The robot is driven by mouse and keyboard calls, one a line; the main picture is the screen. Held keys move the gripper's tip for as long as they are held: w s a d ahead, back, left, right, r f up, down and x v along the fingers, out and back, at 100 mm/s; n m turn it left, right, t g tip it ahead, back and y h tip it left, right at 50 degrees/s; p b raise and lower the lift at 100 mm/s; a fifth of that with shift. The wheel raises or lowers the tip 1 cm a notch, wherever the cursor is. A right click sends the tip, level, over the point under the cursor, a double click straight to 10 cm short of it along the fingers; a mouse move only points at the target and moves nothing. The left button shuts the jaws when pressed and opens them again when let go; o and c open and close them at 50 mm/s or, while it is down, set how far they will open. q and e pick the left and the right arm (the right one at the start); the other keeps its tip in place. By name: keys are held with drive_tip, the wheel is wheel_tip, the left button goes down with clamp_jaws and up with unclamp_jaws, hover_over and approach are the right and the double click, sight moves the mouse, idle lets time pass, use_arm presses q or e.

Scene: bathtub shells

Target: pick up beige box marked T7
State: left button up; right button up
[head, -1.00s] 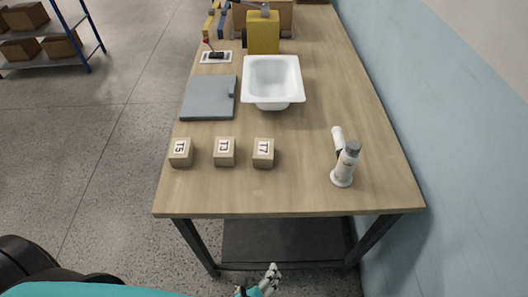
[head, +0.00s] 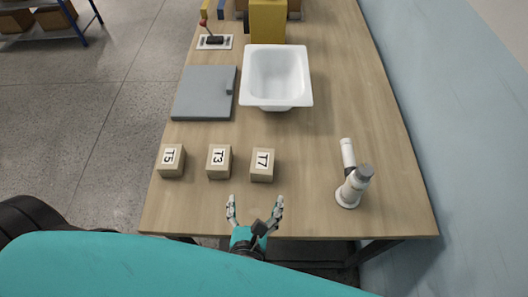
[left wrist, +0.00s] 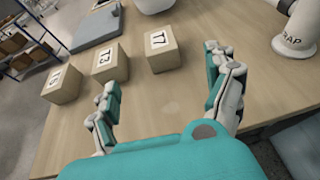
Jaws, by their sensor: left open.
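The beige box marked T7 (head: 262,166) stands on the wooden table near its front edge, the rightmost of a row of three. The box marked T3 (head: 219,161) is left of it, and the box marked T5 (head: 171,161) is further left. My left gripper (head: 255,202) is open and empty at the table's front edge, just short of T7 and apart from it. In the left wrist view T7 (left wrist: 162,50) lies ahead, between the spread fingers of the gripper (left wrist: 168,82). My right gripper is not in view.
A white robot-arm-like device (head: 353,184) stands on the table to the right of T7. Behind the boxes are a grey panel (head: 204,92) and a white tub (head: 275,78). The blue wall (head: 430,110) runs along the right. Bare table lies between T7 and the white device.

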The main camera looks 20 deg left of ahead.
use_arm(q)
drive_tip(key=p, duration=0.2)
approach(262, 165)
drive_tip(key=shift+x, duration=0.95)
drive_tip(key=x, duration=0.3)
drive_tip(key=shift+f, duration=0.25)
drive_tip(key=shift+w+a+f, duration=0.2)
drive_tip(key=shift+w+f, duration=0.1)
drive_tip(key=shift+w, duration=0.55)
drive_tip(key=p+x, duration=0.1)
drive_tip(key=x, duration=0.3)
drive_tip(key=shift+w+r, duration=0.1)
drive_tip(key=shift+w, duration=0.3)
drive_tip(key=c, duration=1.4)
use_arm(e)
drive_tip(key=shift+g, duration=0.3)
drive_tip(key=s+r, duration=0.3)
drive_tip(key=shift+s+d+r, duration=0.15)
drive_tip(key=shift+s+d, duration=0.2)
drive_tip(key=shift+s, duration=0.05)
